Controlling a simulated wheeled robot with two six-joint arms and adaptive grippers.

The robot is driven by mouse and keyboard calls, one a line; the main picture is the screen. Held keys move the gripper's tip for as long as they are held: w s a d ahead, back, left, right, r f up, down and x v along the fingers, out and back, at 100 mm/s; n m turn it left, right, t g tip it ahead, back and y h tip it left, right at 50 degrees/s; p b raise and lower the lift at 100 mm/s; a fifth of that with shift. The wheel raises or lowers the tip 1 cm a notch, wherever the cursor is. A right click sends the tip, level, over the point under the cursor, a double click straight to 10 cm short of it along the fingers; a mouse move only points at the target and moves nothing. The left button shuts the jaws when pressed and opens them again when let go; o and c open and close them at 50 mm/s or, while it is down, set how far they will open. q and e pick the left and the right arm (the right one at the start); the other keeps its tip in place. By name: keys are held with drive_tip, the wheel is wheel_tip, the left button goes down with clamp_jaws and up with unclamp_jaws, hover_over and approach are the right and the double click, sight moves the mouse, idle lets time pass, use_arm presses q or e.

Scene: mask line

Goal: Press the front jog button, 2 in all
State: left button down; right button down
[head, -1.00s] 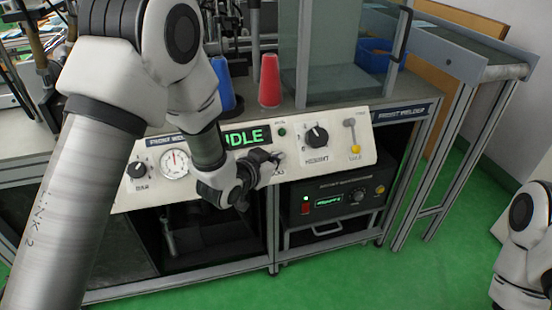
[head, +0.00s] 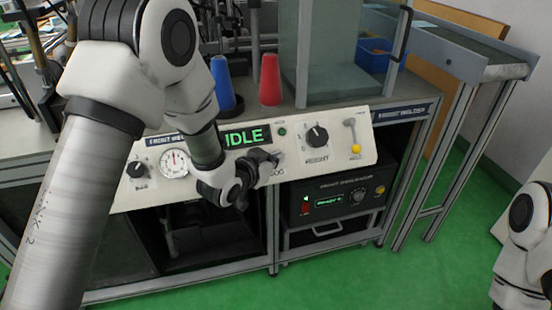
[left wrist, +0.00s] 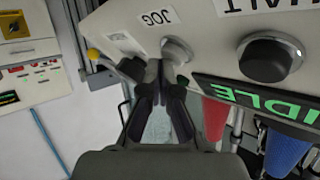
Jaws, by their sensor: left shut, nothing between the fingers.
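The front panel (head: 335,177) of the machine is cream-white and sloped. In the left wrist view a round silver button (left wrist: 178,50) sits beside a JOG label (left wrist: 158,17). My left gripper (left wrist: 158,72) is shut and empty, with its fingertips beside and just below that button in the picture. Whether they touch it cannot be told. In the head view my left gripper (head: 268,158) is in front of the panel below the display and hides the button. The green display (head: 244,136) reads IDLE. My right gripper is not in view.
A black round control (left wrist: 268,58) is near the button. Also on the panel are a gauge (head: 174,163), a black knob (head: 316,135) and a yellow-tipped lever (head: 354,148). Blue (head: 222,84) and red (head: 270,80) cones stand behind the panel.

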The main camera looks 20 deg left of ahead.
use_arm(q)
drive_tip(key=shift+w+a+f, duration=0.1)
drive_tip(key=shift+f, duration=0.05)
idle(0.5)
drive_tip(key=shift+s+d+r+p, duration=0.35)
drive_tip(key=shift+s+d+r, duration=0.05)
drive_tip(key=shift+s+r, duration=0.15)
drive_tip(key=s+d+r+p, duration=0.2)
drive_tip(key=s+r, duration=0.1)
drive_tip(key=shift+r, duration=0.1)
idle(0.4)
drive_tip(key=shift+p, duration=0.3)
